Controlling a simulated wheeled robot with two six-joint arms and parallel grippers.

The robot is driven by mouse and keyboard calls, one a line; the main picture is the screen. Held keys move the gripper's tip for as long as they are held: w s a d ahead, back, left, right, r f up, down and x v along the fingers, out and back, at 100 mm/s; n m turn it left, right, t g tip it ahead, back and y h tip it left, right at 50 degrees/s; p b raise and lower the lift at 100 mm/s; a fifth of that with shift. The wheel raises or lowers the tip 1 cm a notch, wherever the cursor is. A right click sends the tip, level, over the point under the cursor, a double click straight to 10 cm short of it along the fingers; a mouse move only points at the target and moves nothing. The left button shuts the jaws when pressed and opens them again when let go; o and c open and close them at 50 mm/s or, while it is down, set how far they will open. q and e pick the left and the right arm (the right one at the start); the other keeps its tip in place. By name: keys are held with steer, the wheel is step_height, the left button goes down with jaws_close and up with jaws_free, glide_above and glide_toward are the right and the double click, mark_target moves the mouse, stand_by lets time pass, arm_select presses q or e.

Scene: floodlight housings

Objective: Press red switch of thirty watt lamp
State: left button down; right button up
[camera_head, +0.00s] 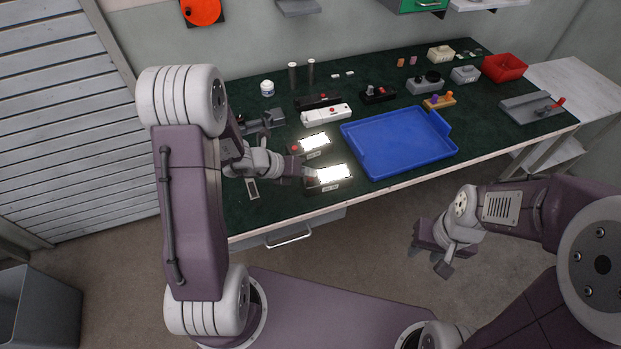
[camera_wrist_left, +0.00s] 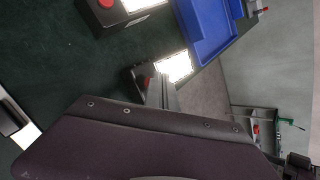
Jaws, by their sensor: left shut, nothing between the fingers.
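Two small floodlights with glowing white panels lie on the green bench top. The far lamp (camera_head: 315,142) has a red switch (camera_head: 294,150) at its left end. The near lamp (camera_head: 333,174) has its left end hidden by my left gripper (camera_head: 308,173) in the head view. In the left wrist view the near lamp (camera_wrist_left: 174,67) shows a red switch (camera_wrist_left: 146,82) right beside the shut, empty fingertips (camera_wrist_left: 158,90); I cannot tell whether they touch. The lamps' wattage labels are too small to read. My right gripper (camera_head: 432,252) hangs open and empty in front of the bench.
A blue tray (camera_head: 400,143) lies just right of the lamps. A small flat device (camera_head: 252,189) lies left of the near lamp. A red bin (camera_head: 504,67) stands far right.

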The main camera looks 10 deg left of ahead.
mark_target(307, 181)
arm_select(q)
steer(key=shift+f, duration=0.25)
stand_by(0.4)
steer(key=shift+r+p, duration=0.5)
steer(key=shift+r, duration=0.2)
step_height(307, 181, up, 6)
steer(key=p, duration=0.5)
